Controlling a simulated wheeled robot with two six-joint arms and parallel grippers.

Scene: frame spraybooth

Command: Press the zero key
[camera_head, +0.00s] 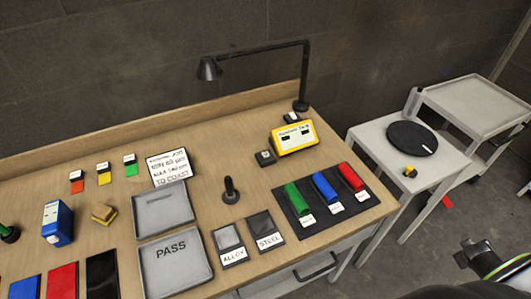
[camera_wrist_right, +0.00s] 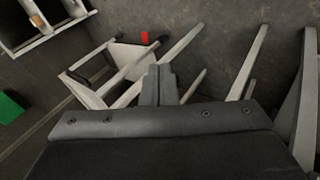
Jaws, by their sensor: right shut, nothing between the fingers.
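A yellow gauge box (camera_head: 294,137) with a pale display stands at the back right of the wooden bench. A small dark block with a light top (camera_head: 265,157) sits just left of it and looks like the zero key; its marking is too small to read. My right gripper shows in the right wrist view (camera_wrist_right: 158,85), its fingers shut together and empty, over the floor and apart from the bench. Part of my right arm shows at the lower right of the head view, far from the key. My left gripper is not in view.
A black desk lamp (camera_head: 210,68) reaches over the back of the bench. A black knob (camera_head: 230,190) stands upright in the middle. Green, blue and red (camera_head: 351,177) cylinders lie on a dark mat (camera_head: 292,219). A grey side table (camera_head: 375,151) holds a black disc (camera_head: 412,138).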

